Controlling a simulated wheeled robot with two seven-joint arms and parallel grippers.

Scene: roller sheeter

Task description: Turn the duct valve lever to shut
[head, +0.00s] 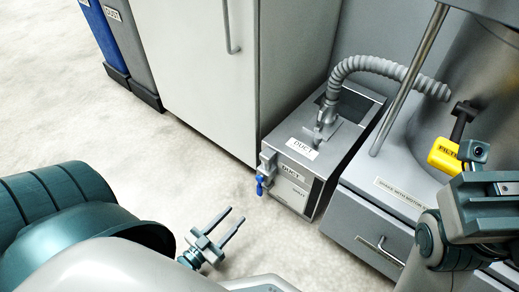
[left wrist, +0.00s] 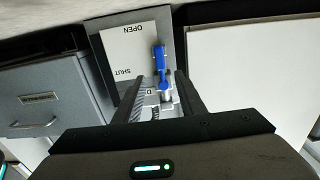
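The duct valve has a blue lever (head: 261,184) on the front of the grey duct box (head: 330,150), low beside the white cabinet. In the left wrist view the blue lever (left wrist: 160,66) shows between my left gripper's two fingers, beyond them, beside a white plate (left wrist: 128,52) marked OPEN and SHUT. The handle extends toward the plate's OPEN end. My left gripper (head: 237,214) is open and empty, in front of the lever and apart from it in the head view. My right arm (head: 470,215) is at the right edge; its fingertips cannot be made out.
The white cabinet (head: 215,70) stands left of the duct box. A drawer unit (head: 365,235) is on its right. A ribbed hose (head: 385,66) runs from the box top. Bins (head: 125,50) stand far left. Floor before the cabinet is clear.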

